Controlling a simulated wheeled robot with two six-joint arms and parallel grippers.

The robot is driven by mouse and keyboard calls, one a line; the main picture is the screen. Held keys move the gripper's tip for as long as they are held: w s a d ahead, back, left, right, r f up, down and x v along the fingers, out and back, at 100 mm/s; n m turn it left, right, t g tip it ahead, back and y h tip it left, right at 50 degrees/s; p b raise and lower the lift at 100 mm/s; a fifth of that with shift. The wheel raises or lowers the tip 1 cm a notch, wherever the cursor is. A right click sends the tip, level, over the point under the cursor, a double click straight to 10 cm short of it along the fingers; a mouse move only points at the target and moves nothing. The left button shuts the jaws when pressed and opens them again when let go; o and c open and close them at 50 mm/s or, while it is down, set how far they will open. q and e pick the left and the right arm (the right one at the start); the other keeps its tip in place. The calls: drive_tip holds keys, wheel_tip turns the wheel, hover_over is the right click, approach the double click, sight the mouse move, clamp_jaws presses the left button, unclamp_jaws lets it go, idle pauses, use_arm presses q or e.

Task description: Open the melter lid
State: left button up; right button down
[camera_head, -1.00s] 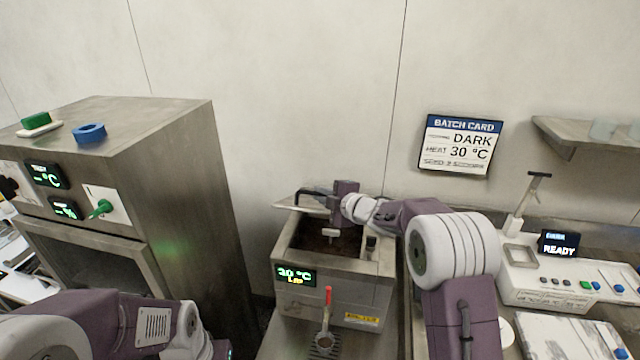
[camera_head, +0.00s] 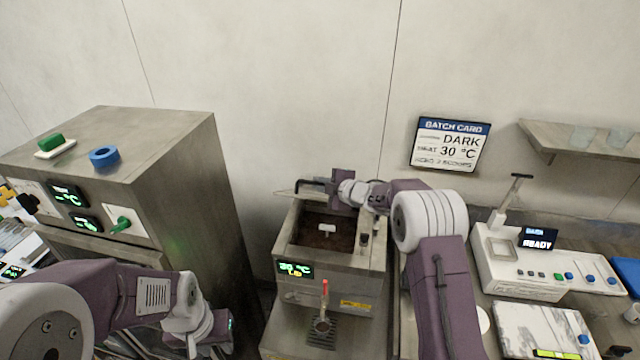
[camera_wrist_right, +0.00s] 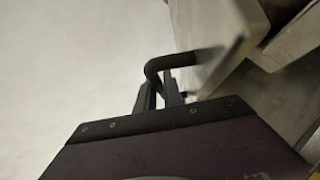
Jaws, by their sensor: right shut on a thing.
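The melter (camera_head: 330,283) is a steel box with a lit display; its top is uncovered, showing dark brown chocolate and a small pale paddle. Its lid (camera_head: 290,193) is a thin pale plate swung up at the back left of the opening. It also shows in the right wrist view (camera_wrist_right: 217,68), with the black handle (camera_wrist_right: 185,60) on it. My right gripper (camera_head: 325,187) is behind the opening, shut on this handle; its fingers (camera_wrist_right: 160,97) show in the wrist view. My left gripper (camera_head: 215,330) is low at the left, away from the melter, its fingers unclear.
A tall steel cabinet (camera_head: 190,190) stands left of the melter, with a green block and a blue ring (camera_head: 104,156) on top. A white machine (camera_head: 520,265) stands to the right below a shelf (camera_head: 560,140). A batch card (camera_head: 449,144) hangs on the wall.

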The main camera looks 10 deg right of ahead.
drive_tip(key=c, duration=1.5)
unclamp_jaws()
drive_tip(key=shift+d, duration=0.1)
drive_tip(key=shift+s+d+r+b, duration=0.1)
drive_tip(key=shift+s+d+b, duration=0.1)
drive_tip(key=shift+s+b, duration=0.15)
drive_tip(key=b+v, duration=0.2)
drive_tip(key=v, duration=0.5)
drive_tip(key=shift+s+d+r, duration=0.25)
drive_tip(key=shift+s+r, duration=0.05)
drive_tip(key=shift+s, duration=0.1)
